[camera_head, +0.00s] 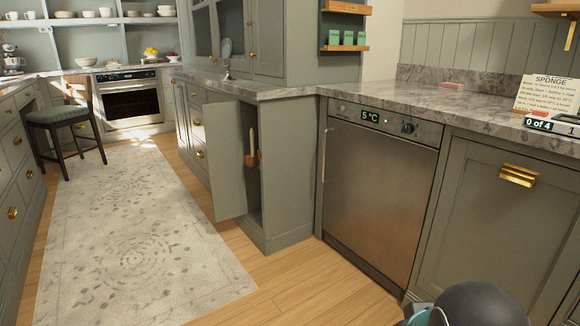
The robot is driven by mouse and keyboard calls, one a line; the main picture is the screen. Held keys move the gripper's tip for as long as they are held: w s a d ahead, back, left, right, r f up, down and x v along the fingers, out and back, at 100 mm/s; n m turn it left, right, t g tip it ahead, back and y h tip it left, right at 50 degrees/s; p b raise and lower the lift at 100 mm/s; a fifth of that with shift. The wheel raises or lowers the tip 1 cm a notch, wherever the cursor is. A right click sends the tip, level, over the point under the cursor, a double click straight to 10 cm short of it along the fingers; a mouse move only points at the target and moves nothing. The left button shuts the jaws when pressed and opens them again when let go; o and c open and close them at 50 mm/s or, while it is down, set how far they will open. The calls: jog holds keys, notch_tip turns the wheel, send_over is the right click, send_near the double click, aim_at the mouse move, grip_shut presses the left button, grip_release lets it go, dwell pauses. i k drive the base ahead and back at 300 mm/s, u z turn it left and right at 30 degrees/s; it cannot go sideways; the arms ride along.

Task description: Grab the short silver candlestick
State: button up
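A small silver object (228,74) stands on the grey marble counter, left of the wall shelves. It has a thin stem and may be the short silver candlestick, but it is too small to tell. A pale oval shape shows just above it, and I cannot tell whether the two are joined. A dark rounded part of my own body, with some teal, shows at the bottom right. My gripper's fingers are not in view.
A cabinet door (226,160) stands open below the counter. A steel-fronted appliance (380,195) reading 5 °C is to its right. A stool (62,122) stands at the far left. The patterned rug (130,240) and wooden floor are clear.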

aim_at(227, 65)
jog(key=u, duration=0.2)
jog(key=i, duration=2.1)
jog(key=u, duration=0.45)
